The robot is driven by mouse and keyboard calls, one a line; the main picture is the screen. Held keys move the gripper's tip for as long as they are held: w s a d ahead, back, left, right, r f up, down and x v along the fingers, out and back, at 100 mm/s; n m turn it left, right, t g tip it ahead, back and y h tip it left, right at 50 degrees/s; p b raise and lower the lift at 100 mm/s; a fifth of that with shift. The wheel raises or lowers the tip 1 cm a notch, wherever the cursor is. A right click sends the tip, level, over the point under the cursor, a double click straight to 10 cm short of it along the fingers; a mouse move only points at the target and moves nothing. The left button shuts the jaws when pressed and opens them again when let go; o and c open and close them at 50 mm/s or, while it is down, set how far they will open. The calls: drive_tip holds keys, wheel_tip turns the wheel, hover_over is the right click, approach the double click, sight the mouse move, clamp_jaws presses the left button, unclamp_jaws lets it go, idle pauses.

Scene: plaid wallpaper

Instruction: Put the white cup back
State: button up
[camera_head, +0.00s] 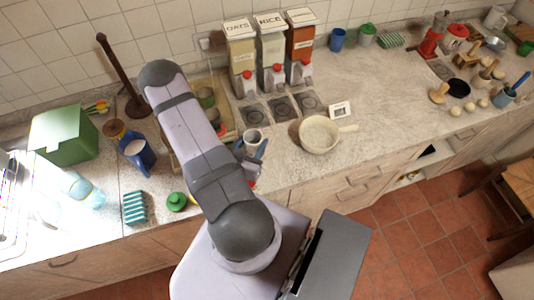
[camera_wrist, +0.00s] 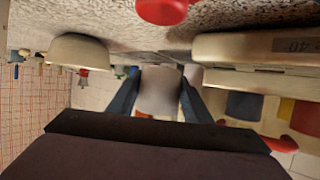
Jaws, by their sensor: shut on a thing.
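The white cup (camera_head: 254,136) is just right of my forearm in the head view, above the counter near its front edge. My gripper (camera_wrist: 157,82) is shut on the cup; in the wrist view the white cup (camera_wrist: 158,98) sits between the two dark blue fingers. In the head view a blue finger (camera_head: 262,149) shows beside the cup, and the rest of the gripper is mostly hidden by my arm. I cannot tell how far the cup is above the counter.
A cream pan (camera_head: 319,135) stands close on the right, with a small white card (camera_head: 340,109) behind it. Three food dispensers (camera_head: 271,50) stand at the back. A blue jug (camera_head: 138,151) and green bin (camera_head: 63,136) are at left.

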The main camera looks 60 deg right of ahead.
sight(267, 155)
drive_tip(key=shift+m+g, duration=0.6)
drive_tip(key=shift+g, duration=0.1)
drive_tip(key=s, duration=0.1)
drive_tip(key=s+d+f, duration=0.2)
drive_tip(key=shift+s+d+f, duration=0.15)
drive_tip(key=shift+s, duration=0.25)
drive_tip(key=shift+f+b, duration=1.2)
drive_tip(key=shift+f, duration=0.25)
drive_tip(key=shift+f, duration=0.1)
drive_tip(key=shift+f, duration=0.15)
drive_tip(key=o, duration=1.3)
drive_tip(key=shift+r, duration=0.25)
